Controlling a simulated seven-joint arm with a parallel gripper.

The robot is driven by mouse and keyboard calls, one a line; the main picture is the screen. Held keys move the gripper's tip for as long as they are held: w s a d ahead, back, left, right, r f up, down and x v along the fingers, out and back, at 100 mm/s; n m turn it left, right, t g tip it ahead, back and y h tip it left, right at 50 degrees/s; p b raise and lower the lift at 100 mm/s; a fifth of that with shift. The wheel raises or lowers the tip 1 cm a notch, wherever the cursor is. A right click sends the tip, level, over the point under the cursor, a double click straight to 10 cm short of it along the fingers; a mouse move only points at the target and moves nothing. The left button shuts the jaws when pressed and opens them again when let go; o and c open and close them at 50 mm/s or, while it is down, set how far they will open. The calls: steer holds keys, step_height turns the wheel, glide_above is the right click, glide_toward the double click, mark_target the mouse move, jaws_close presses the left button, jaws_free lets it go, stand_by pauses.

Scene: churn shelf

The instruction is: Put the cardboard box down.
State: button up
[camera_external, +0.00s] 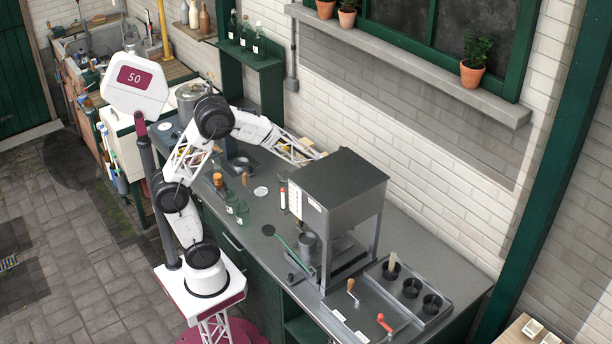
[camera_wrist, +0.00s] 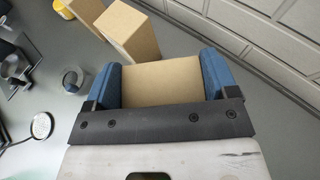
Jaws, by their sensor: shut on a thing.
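In the wrist view my gripper (camera_wrist: 160,85) is shut on a tan cardboard box (camera_wrist: 160,82), with a blue finger pad against each side of it. The box's lower side is hidden by the gripper, so I cannot tell whether it touches the worktop (camera_wrist: 200,40). A second, upright cardboard box (camera_wrist: 128,35) stands just beyond the held one, up and to the left. In the external view my gripper (camera_external: 308,152) is at the wall side of the counter, behind the grey machine. Boxes there are mostly hidden by my arm and the machine.
A grey boxy machine (camera_external: 338,185) stands right of my gripper. Green bottles (camera_external: 237,207) and a white disc (camera_external: 261,191) are on the counter. In the wrist view a glass (camera_wrist: 73,81) and a round strainer-like thing (camera_wrist: 41,126) lie left. The brick wall (camera_wrist: 270,40) is close on the right.

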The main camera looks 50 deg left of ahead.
steer(key=shift+w+d+f, duration=0.15)
steer(key=shift+w, duration=1.85)
steer(key=shift+w+f, duration=0.2)
steer(key=shift+f, duration=0.7)
steer(key=shift+w+f, duration=0.2)
steer(key=shift+f, duration=0.75)
steer(key=o, duration=1.2)
steer(key=shift+f, duration=0.1)
